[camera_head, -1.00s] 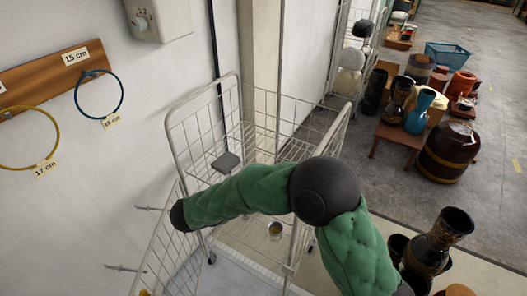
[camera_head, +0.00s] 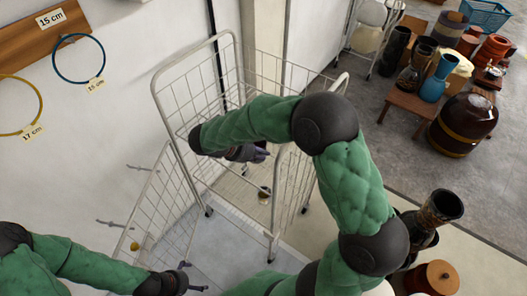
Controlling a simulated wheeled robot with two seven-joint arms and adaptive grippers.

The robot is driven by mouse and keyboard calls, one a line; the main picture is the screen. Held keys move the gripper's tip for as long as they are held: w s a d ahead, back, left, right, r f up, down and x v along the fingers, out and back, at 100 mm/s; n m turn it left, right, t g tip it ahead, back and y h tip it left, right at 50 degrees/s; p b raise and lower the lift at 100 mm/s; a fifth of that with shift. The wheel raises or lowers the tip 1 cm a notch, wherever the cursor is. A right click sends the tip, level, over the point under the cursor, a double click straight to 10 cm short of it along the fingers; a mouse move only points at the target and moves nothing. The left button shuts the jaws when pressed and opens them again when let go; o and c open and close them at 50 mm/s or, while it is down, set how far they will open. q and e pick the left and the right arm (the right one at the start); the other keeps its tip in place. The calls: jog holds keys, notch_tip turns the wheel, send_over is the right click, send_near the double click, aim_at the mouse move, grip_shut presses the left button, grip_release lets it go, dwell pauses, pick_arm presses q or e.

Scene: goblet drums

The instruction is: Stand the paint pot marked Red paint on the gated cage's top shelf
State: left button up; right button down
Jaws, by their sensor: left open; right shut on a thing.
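The wire cage (camera_head: 195,95) stands in the middle, with its gate (camera_head: 160,220) swung out to the left. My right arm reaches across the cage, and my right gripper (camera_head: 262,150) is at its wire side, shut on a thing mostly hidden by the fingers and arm. I cannot tell from this view whether that thing is the pot marked Red paint; no such label is readable. My arm covers much of the cage's shelf area. My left gripper (camera_head: 196,284) is open, low in front of the gate.
A blue ring (camera_head: 80,58) and a yellow ring (camera_head: 40,105) hang on the left wall. Dark drums (camera_head: 440,210) stand close at the right. A low wooden table (camera_head: 405,106) with vases and a large brown drum (camera_head: 463,124) are farther back right.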

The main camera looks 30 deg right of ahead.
jog(key=w+d+f, duration=0.1)
jog(key=f, duration=0.1)
jog(key=w+d+f, duration=0.3)
jog(key=w+f, duration=0.1)
jog(key=shift+d+f, duration=0.15)
jog(key=shift+f, duration=0.15)
jog(key=shift+w+f, duration=0.1)
jog(key=shift+f, duration=1.45)
jog(key=shift+f+b, duration=0.2)
jog(key=shift+b, duration=0.2)
jog(key=c, duration=1.3)
grip_release()
jog(key=shift+o, duration=0.2)
jog(key=shift+r, duration=0.1)
jog(key=shift+r+p, duration=0.15)
jog(key=shift+p, duration=0.2)
jog(key=v, duration=1.2)
